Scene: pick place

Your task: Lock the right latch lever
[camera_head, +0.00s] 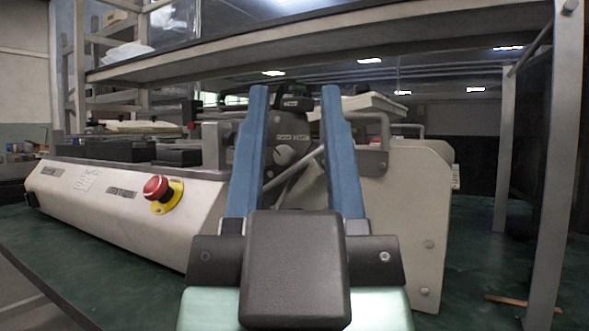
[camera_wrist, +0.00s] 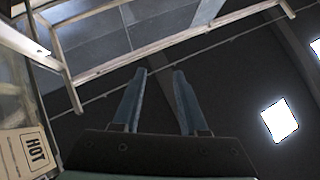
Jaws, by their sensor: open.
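A beige machine (camera_head: 413,215) with a sloped front panel stands on the green table, seen end-on in the head view. A dark mechanism (camera_head: 292,137) with a round grey knob shows at its near end, between my fingers. A pale diagonal bar (camera_head: 308,160), possibly a latch lever, crosses there, partly hidden by the right finger. I cannot tell for sure which part is the right latch lever. My gripper (camera_head: 295,92) is open and empty, its blue fingers pointing up in front of the machine. In the wrist view my gripper (camera_wrist: 160,73) also has nothing between its fingers.
A red stop button (camera_head: 156,188) sits on the sloped panel. A grey bracket handle (camera_head: 372,138) is right of my fingers. A shelf frame (camera_head: 330,43) spans overhead, with a post (camera_head: 568,165) at right. The wrist view shows a box marked HOT (camera_wrist: 28,150).

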